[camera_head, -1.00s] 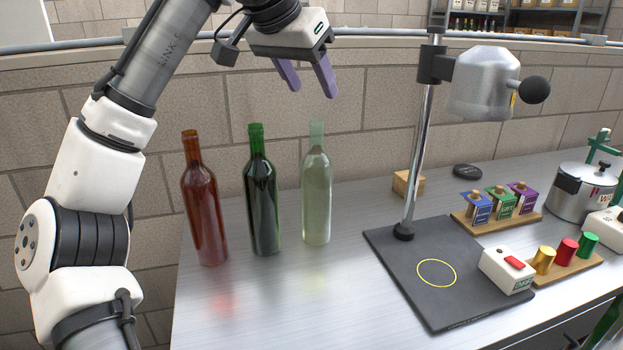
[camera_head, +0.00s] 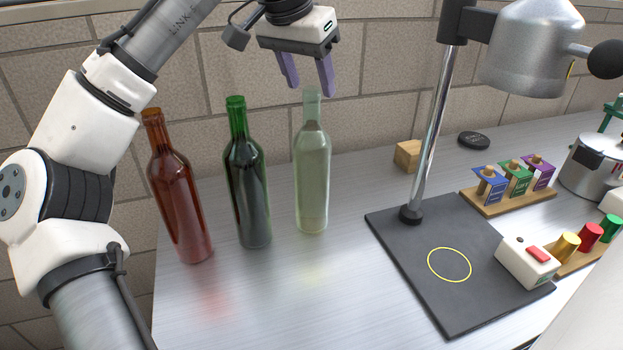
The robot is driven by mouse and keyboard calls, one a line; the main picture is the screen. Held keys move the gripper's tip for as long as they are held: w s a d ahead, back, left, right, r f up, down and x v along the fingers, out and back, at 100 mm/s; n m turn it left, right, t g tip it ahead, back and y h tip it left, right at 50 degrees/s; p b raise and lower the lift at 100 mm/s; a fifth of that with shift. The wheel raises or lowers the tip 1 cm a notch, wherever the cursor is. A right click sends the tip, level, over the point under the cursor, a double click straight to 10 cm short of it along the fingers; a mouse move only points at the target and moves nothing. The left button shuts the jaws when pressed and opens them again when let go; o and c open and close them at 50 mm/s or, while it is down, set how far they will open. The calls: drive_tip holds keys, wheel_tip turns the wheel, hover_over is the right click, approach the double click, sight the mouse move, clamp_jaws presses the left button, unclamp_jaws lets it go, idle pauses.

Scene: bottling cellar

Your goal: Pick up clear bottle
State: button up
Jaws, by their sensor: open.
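The clear bottle (camera_head: 312,180) stands upright on the metal bench, the rightmost of three bottles in a row. It is pale greenish glass with a narrow neck. My gripper (camera_head: 308,90) is open and points down, its two purple fingers apart. How far the fingers are from the neck in depth I cannot tell. Nothing is held.
A green bottle (camera_head: 247,185) and a red-brown bottle (camera_head: 180,195) stand to the left. A black base plate (camera_head: 440,290) with a chrome post (camera_head: 436,120) stands to the right. A wooden block (camera_head: 408,156) lies behind. A block wall is at the back.

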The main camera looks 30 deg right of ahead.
sight(314, 104)
drive_tip(key=shift+w+p+x, duration=0.15)
drive_tip(key=shift+p+x, duration=0.05)
drive_tip(key=shift+x, duration=1.4)
drive_tip(key=shift+w+p+x, duration=0.15)
drive_tip(key=shift+x, duration=1.4)
drive_tip(key=shift+a, duration=0.15)
clamp_jaws()
drive_tip(key=shift+r, duration=0.15)
